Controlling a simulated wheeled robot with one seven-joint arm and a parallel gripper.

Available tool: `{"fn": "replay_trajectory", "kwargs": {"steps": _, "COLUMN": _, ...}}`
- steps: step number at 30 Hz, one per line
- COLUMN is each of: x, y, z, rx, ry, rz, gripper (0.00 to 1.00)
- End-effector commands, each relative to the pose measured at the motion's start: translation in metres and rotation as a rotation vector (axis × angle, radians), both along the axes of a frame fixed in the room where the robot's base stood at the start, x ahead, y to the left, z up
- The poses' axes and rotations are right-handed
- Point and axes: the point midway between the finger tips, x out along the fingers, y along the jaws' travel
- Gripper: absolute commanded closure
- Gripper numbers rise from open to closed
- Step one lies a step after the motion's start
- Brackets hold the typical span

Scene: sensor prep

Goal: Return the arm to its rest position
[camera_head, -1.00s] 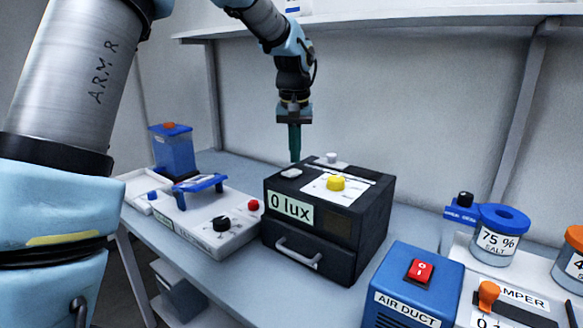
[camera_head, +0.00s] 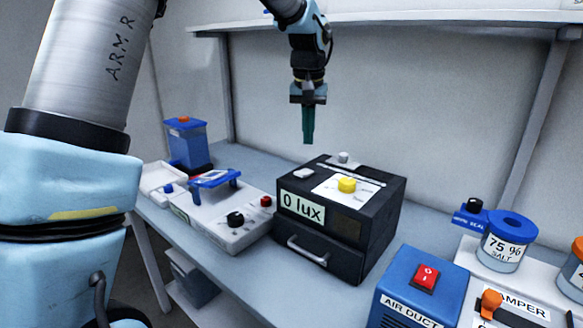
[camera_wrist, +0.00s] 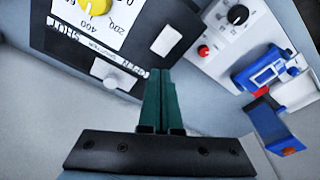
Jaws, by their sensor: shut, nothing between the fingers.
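My gripper (camera_head: 308,140) hangs from the arm above the back of the black box, pointing down, with its green fingers shut and nothing between them. In the wrist view the shut fingers (camera_wrist: 160,103) show over the bench, beside the black box. The black box (camera_head: 330,232) reads "0 lux" and has a yellow knob (camera_head: 347,185) on a white dial plate, and a front handle. The gripper is apart from the box.
Left of the box is a white device (camera_head: 225,222) with knobs and a blue clamp (camera_head: 215,179); a blue container (camera_head: 187,145) stands behind. At right are a blue air duct box (camera_head: 420,285) and a salt jar (camera_head: 506,243). A shelf (camera_head: 400,22) runs above.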

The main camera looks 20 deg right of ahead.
Motion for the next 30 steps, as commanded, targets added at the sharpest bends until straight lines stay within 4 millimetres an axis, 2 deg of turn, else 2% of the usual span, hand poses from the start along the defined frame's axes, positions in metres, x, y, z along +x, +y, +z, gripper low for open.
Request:
{"fn": "replay_trajectory", "kwargs": {"steps": 5, "x": 0.001, "y": 0.004, "z": -0.001, "rx": 0.0, "ry": 0.0, "rz": 0.004, "gripper": 1.0}}
{"fn": "replay_trajectory", "kwargs": {"steps": 8, "x": 0.006, "y": 0.027, "z": -0.007, "rx": 0.004, "ry": 0.0, "rz": 0.028, "gripper": 1.0}}
{"fn": "replay_trajectory", "kwargs": {"steps": 11, "x": 0.012, "y": 0.076, "z": -0.02, "rx": 0.008, "ry": 0.002, "rz": 0.074, "gripper": 1.0}}
{"fn": "replay_trajectory", "kwargs": {"steps": 14, "x": 0.01, "y": 0.145, "z": -0.04, "rx": 0.01, "ry": 0.006, "rz": 0.141, "gripper": 1.0}}
{"fn": "replay_trajectory", "kwargs": {"steps": 15, "x": 0.006, "y": 0.173, "z": -0.048, "rx": 0.01, "ry": 0.007, "rz": 0.171, "gripper": 1.0}}
{"fn": "replay_trajectory", "kwargs": {"steps": 18, "x": -0.014, "y": 0.239, "z": -0.068, "rx": 0.009, "ry": 0.009, "rz": 0.247, "gripper": 1.0}}
{"fn": "replay_trajectory", "kwargs": {"steps": 21, "x": -0.043, "y": 0.294, "z": -0.086, "rx": 0.005, "ry": 0.01, "rz": 0.321, "gripper": 1.0}}
{"fn": "replay_trajectory", "kwargs": {"steps": 25, "x": -0.079, "y": 0.34, "z": -0.104, "rx": 0.002, "ry": 0.011, "rz": 0.394, "gripper": 1.0}}
{"fn": "replay_trajectory", "kwargs": {"steps": 27, "x": -0.094, "y": 0.354, "z": -0.11, "rx": 0.001, "ry": 0.011, "rz": 0.419, "gripper": 1.0}}
{"fn": "replay_trajectory", "kwargs": {"steps": 30, "x": -0.105, "y": 0.364, "z": -0.115, "rx": -0.001, "ry": 0.01, "rz": 0.44, "gripper": 1.0}}
